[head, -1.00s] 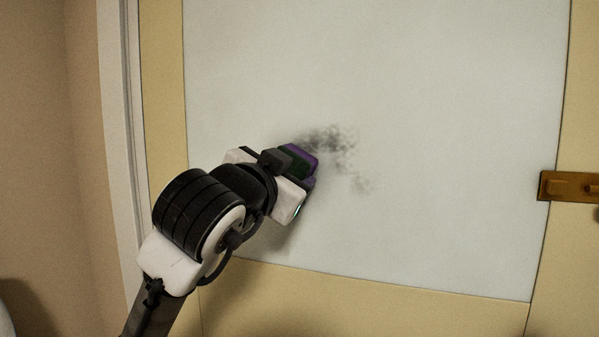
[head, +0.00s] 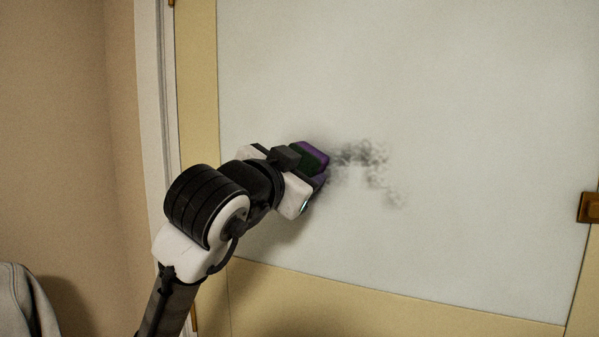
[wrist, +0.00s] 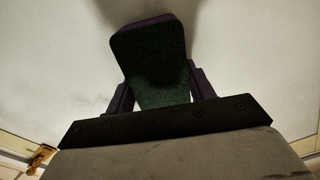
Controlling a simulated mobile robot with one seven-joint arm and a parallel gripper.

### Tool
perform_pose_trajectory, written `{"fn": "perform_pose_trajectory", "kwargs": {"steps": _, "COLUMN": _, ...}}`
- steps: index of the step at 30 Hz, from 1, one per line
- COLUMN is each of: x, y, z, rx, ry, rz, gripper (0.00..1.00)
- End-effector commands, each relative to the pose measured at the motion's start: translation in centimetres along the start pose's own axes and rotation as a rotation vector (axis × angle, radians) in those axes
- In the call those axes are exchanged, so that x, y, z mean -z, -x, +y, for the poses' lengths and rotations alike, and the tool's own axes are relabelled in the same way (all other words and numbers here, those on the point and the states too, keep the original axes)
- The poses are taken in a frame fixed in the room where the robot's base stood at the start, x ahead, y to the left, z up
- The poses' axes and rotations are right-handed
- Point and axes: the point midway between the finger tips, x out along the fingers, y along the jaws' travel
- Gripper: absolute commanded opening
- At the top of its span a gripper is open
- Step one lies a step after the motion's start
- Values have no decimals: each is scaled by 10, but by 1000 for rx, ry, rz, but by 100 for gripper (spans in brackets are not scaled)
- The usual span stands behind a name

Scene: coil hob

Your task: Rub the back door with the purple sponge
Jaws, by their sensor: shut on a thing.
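The back door fills much of the head view, with a pale grey-white panel (head: 450,90) in a yellow frame. A dark grey smudge (head: 372,160) marks the panel just right of my gripper. My gripper (head: 308,168) is shut on the purple sponge (head: 314,154), which has a dark green side. In the wrist view the sponge (wrist: 150,60) sits tilted between the fingers, its green side towards the camera and a purple edge showing. The sponge is at or close to the panel, beside the smudge's left end; I cannot tell whether it touches.
A brass-coloured latch (head: 589,207) is on the door's right edge; it also shows in the wrist view (wrist: 40,158). A white door frame (head: 153,100) and beige wall (head: 60,120) stand at left. A grey draped cloth-like thing (head: 25,300) is at bottom left.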

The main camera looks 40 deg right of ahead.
Motion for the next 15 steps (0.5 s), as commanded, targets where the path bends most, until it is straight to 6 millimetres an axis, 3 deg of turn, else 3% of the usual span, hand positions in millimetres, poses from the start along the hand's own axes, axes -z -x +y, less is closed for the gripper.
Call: {"fn": "perform_pose_trajectory", "kwargs": {"steps": 15, "x": 17, "y": 2, "z": 30, "rx": -2, "ry": -3, "rz": 3, "gripper": 35}}
